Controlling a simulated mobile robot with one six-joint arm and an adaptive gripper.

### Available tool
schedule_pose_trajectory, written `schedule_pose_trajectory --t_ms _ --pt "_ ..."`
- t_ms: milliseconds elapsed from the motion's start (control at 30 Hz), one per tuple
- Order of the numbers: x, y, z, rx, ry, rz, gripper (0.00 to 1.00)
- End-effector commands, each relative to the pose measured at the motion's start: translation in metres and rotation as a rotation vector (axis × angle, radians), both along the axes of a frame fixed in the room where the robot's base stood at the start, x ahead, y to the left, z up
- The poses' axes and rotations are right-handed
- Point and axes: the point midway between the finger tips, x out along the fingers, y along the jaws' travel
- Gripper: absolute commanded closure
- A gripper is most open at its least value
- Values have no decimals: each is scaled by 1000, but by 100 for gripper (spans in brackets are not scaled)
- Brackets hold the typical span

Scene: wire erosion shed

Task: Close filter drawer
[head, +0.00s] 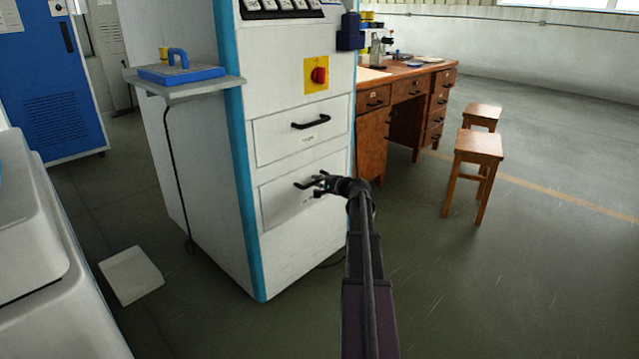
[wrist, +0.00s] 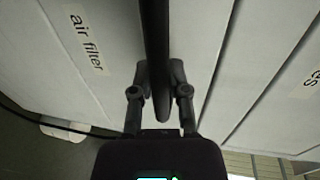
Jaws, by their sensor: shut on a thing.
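The filter drawer (head: 285,207) is the lower of two drawers in the front of a white cabinet. In the wrist view a label on its front (wrist: 85,38) reads "air filter". The drawer looks about flush with the cabinet, but I cannot tell whether a small gap stands open. Its black bar handle (head: 303,184) also runs down the middle of the wrist view (wrist: 154,30). My gripper (head: 322,184) is at this handle. In the wrist view its two fingers (wrist: 160,92) are on either side of the bar, shut on it. Part of the drawer's right side is hidden behind my gripper.
The upper drawer (head: 290,142) looks closed. A red knob on a yellow plate (head: 316,75) is above it. A side shelf (head: 185,88) holds a blue item. A wooden desk (head: 410,82) and stools (head: 479,146) stand at right. The floor at front right is clear.

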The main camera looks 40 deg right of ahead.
Motion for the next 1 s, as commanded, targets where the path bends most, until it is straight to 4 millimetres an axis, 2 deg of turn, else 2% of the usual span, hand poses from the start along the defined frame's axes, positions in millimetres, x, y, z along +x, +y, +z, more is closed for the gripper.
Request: schedule_pose_trajectory --t_ms 67,100,200,667,867,1000 --pt "5 1 1 3 -3 4 100" --pt "5 1 1 3 -4 4 73" --pt "4 1 1 3 -3 4 43" --pt "1 0 1 2 -2 2 43" --pt "-9 0 1 2 -2 2 43" --pt "-22 -1 0 2 -2 2 43"
